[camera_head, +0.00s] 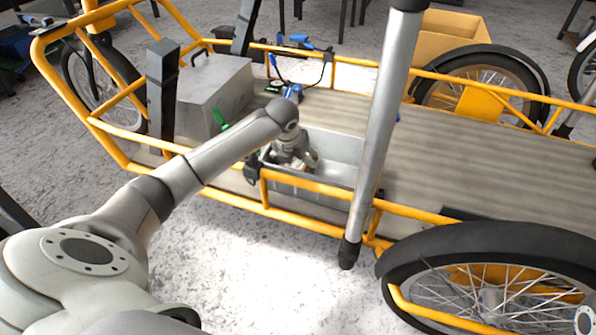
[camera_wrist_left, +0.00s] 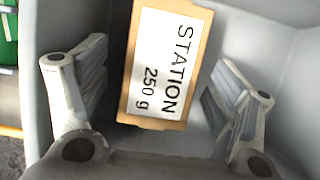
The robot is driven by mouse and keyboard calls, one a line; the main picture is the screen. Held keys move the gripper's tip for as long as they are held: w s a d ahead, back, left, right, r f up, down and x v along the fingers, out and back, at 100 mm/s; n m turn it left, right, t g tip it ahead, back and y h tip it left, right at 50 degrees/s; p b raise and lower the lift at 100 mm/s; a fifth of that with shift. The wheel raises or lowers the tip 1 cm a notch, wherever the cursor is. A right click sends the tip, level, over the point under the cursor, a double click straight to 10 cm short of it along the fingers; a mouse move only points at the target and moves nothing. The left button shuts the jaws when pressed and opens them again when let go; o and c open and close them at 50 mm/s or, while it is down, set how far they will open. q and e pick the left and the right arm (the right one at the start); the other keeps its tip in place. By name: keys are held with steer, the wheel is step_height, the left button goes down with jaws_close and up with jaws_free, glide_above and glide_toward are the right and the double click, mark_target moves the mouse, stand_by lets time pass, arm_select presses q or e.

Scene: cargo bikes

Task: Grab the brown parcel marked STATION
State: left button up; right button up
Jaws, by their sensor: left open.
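The brown parcel (camera_wrist_left: 192,18) lies inside a grey bin, its white label reading STATION 250 g facing the left wrist camera. My left gripper (camera_wrist_left: 158,102) is open, with one finger on each side of the parcel and a gap to both sides. In the head view my left gripper (camera_head: 300,165) reaches down into the grey bin (camera_head: 340,150) on the cargo bike. The parcel is mostly hidden there by the gripper and the bin wall. My right gripper is not in view.
The yellow bike frame (camera_head: 320,188) runs along the bin's near side. A grey metal box (camera_head: 215,90) stands left of the bin, and the wooden deck (camera_head: 470,160) to the right is mostly bare. A cardboard box (camera_head: 450,35) stands behind the bike.

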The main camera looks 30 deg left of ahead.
arm_select(q)
steer(key=shift+x, duration=0.8)
steer(key=shift+f, duration=0.25)
steer(key=shift+c, duration=0.3)
steer(key=c, duration=1.2)
